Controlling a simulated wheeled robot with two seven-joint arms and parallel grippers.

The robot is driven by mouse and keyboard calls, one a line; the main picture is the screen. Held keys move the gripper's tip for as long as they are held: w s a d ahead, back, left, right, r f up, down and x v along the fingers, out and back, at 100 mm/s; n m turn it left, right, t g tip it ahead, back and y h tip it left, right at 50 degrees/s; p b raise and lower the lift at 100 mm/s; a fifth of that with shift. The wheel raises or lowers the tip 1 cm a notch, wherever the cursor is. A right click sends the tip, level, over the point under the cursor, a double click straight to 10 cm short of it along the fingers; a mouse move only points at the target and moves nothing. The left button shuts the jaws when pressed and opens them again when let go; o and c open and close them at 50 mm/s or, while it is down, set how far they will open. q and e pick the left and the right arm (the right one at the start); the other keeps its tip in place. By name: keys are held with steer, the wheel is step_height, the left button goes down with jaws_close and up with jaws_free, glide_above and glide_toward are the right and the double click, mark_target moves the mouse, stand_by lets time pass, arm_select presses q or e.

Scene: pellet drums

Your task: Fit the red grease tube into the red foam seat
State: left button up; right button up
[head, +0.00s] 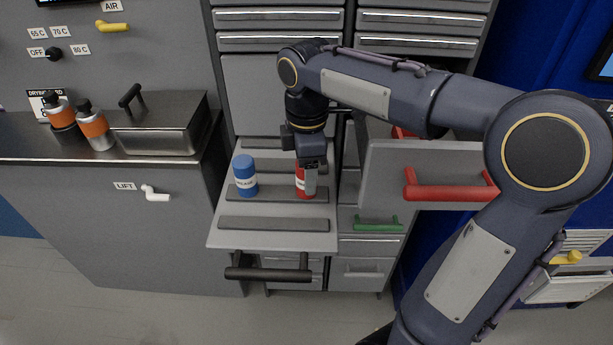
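The red grease tube (300,184) stands upright on the pulled-out grey board, right of a blue tube. My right gripper (311,180) comes down over the red tube from above. One finger covers part of the tube's front. The other finger is hidden, so I cannot tell whether the grip is closed. A bit of red (402,132) shows inside the open drawer with the red handle, mostly hidden by my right arm and the drawer front. I cannot tell whether it is the red foam seat. My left gripper is not in view.
The blue tube (244,178) stands close left of the red one. Dark strips (272,223) cross the board. The open drawer's red handle (450,192) juts out at right, above a green handle (377,225). Orange-banded bottles (96,128) and a metal box (160,130) stand on the left counter.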

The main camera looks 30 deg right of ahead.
steer(key=c, duration=1)
